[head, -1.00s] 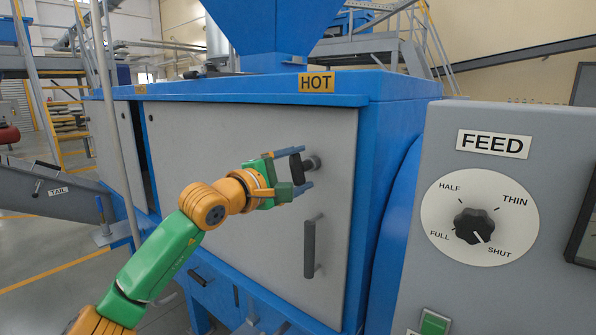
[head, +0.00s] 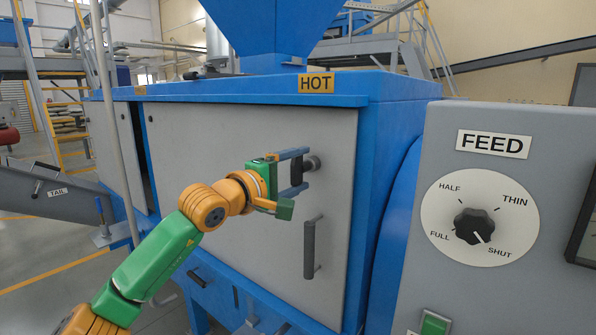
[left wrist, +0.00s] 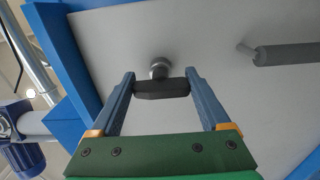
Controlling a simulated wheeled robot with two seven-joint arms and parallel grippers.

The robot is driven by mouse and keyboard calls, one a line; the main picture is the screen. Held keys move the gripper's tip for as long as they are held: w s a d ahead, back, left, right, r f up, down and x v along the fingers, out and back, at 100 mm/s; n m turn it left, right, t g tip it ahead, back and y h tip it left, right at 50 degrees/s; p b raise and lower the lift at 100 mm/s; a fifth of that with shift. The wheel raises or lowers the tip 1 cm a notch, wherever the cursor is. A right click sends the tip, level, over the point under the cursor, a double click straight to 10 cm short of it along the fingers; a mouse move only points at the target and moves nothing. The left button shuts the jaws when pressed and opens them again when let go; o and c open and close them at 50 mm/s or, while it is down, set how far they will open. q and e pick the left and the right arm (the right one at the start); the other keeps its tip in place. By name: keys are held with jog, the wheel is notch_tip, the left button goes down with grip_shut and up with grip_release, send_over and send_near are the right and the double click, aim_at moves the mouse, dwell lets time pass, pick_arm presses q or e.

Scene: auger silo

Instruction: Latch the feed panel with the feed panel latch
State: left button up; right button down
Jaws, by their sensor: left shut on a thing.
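The feed panel (head: 225,150) is a large grey door on the blue machine, and it looks flush with its frame. The feed panel latch (head: 296,172) is a black bar on a short round metal spindle near the panel's right edge. It also shows in the left wrist view (left wrist: 161,89), lying across between the fingers. My left gripper (head: 304,170) is shut on the latch bar, one finger at each end. In the head view the bar stands roughly upright. The fingers hide its ends. My right gripper is not in view.
A dark vertical pull handle (head: 310,248) stands out from the panel below and right of the latch. A grey control box with a FEED dial (head: 474,223) stands at the right. A thin grey pole (head: 117,130) rises at the left.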

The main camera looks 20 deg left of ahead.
aim_at(295, 173)
pick_arm(q)
jog(key=o, duration=1.2)
jog(key=b+v, duration=0.4)
jog(key=v, duration=0.2)
jog(key=shift+s+a+f, duration=0.1)
jog(key=shift+s+f, duration=0.05)
jog(key=shift+f, duration=0.05)
jog(key=shift+s+a+r, duration=0.1)
jog(key=shift+s+r, duration=0.1)
jog(key=shift+s, duration=0.2)
jog(key=shift+w, duration=0.1)
